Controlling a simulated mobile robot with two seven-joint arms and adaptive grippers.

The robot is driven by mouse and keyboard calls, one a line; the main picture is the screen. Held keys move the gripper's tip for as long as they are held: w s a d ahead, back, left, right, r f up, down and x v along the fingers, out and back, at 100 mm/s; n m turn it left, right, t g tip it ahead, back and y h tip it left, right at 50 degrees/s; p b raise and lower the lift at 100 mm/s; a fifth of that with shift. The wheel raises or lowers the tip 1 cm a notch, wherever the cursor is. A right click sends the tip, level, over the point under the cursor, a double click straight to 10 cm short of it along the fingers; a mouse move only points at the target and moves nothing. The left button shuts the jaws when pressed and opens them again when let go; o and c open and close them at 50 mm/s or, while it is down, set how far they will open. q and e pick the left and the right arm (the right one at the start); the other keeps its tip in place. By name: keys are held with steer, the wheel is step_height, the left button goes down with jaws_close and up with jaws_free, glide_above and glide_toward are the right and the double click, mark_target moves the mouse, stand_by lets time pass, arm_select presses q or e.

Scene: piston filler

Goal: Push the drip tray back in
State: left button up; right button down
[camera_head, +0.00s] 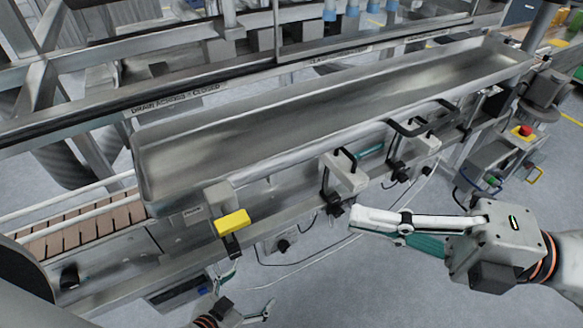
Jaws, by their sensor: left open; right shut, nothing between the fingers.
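The drip tray (320,118) is a long, shallow grey metal trough running diagonally across the middle of the head view. It sits out in front of a rail with lettered labels. A black bar handle (424,117) shows at its front side toward the right. My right gripper (354,221) is shut and empty, in front of and below the tray, apart from it in the picture. My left gripper (252,290) is open at the bottom edge, below the tray's left part and only partly in view.
A yellow block (232,222) on a bracket stands near the tray's front left corner. Grey clamp blocks (343,174) with black knobs line the front rail. A brown slatted conveyor (75,232) is at left. A red emergency button (525,131) is at right. The floor in front is clear.

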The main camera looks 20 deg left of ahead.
steer(key=p, duration=0.3)
glide_toward(246, 177)
steer(key=s+a, duration=0.3)
steer(key=a, duration=0.1)
steer(key=shift+w+a, duration=0.5)
steer(key=shift+w, duration=0.25)
steer(key=shift+w+a, duration=0.45)
steer(key=shift+w, duration=0.25)
